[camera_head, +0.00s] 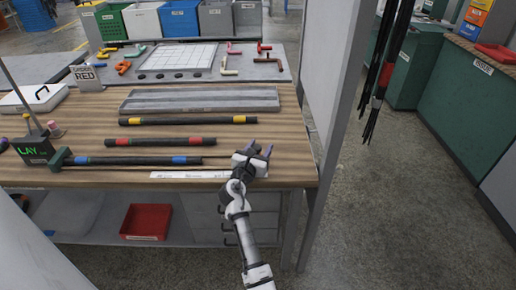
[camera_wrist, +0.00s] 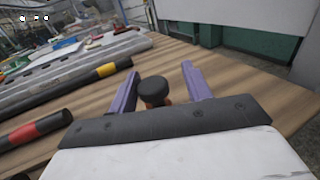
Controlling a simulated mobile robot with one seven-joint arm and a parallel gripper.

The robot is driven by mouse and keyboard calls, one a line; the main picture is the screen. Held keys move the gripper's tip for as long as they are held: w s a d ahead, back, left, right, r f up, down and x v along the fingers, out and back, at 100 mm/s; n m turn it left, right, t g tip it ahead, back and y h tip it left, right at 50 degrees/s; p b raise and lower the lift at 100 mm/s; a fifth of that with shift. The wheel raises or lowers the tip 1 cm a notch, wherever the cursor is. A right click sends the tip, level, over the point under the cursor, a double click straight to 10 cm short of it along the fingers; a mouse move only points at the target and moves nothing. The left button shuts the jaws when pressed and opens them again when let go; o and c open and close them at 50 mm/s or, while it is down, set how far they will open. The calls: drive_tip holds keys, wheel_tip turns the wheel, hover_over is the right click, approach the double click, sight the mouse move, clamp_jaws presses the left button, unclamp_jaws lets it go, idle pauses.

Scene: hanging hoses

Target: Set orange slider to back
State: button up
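In the wrist view, a round black knob (camera_wrist: 153,92) with a sliver of orange under its cap stands between my purple fingers; it looks like the orange slider, though most of its body is hidden behind the gripper's dark edge. My gripper (camera_wrist: 158,70) is open, with a finger on either side of the knob and a visible gap to each. In the head view my gripper (camera_head: 259,148) is over the right front part of the wooden table, and it hides the slider there. A pale labelled strip (camera_head: 185,175) lies along the table's front edge, left of my gripper.
Black hoses with yellow (camera_head: 188,121), red (camera_head: 160,142) and blue (camera_head: 135,160) bands lie left of my gripper. A grey grooved tray (camera_head: 200,91) is behind them. A green display box (camera_head: 35,150) stands far left. A panel post (camera_head: 335,130) rises right of the table.

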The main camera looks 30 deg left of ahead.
drive_tip(key=shift+a, duration=0.15)
drive_tip(key=shift+s, duration=0.55)
drive_tip(key=s+d+b, duration=0.2)
drive_tip(key=s, duration=1)
drive_tip(key=shift+s, duration=0.35)
drive_tip(key=shift+d, duration=0.1)
